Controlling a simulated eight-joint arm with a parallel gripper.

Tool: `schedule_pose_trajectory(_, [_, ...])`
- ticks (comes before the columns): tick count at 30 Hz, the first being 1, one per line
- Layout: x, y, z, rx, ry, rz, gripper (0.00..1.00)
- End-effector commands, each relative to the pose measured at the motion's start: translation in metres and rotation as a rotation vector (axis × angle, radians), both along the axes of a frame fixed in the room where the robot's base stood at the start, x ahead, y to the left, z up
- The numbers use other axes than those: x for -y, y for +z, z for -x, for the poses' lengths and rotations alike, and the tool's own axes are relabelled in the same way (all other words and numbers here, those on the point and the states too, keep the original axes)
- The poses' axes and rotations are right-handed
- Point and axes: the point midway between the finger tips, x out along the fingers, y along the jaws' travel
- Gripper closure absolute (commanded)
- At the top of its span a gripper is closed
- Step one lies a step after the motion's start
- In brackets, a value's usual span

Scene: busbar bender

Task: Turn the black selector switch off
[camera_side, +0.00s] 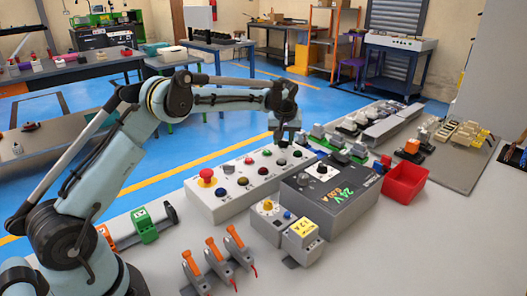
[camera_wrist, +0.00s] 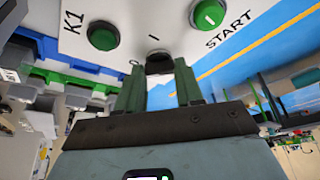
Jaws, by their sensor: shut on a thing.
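The black selector switch (camera_wrist: 158,57) shows at the middle top of the wrist view, on a white panel with an "I" mark above it and a partly hidden mark at its left. My gripper (camera_wrist: 157,72) has its two green fingers on either side of the switch, shut on it. The fingers hide part of the knob, so its exact angle is hard to tell. In the side view my gripper (camera_side: 287,140) points down at the far right end of the white control box (camera_side: 232,206); the switch is hidden or too small to tell there.
Beside the switch are a green K1 button (camera_wrist: 103,36) and a green START button (camera_wrist: 208,14). A red mushroom button (camera_side: 207,175) stands at the box's near left. A grey power supply (camera_side: 335,205) and a red bin (camera_side: 404,182) lie to the right.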

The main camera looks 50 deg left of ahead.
Motion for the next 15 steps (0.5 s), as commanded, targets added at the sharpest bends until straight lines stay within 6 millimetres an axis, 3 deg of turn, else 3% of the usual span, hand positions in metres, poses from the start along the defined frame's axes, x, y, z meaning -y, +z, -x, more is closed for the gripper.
schedule_pose_trajectory(1, [0.0001, 0.0004, 0.0003, 0.0, 0.003, 0.002, 0.61])
schedule_pose_trajectory(6, [0.0001, 0.0002, 0.0002, 0.0, 0.002, 0.001, 0.38])
schedule_pose_trajectory(15, [0.0005, 0.0019, 0.0005, 0.001, 0.0, 0.001, 0.38])
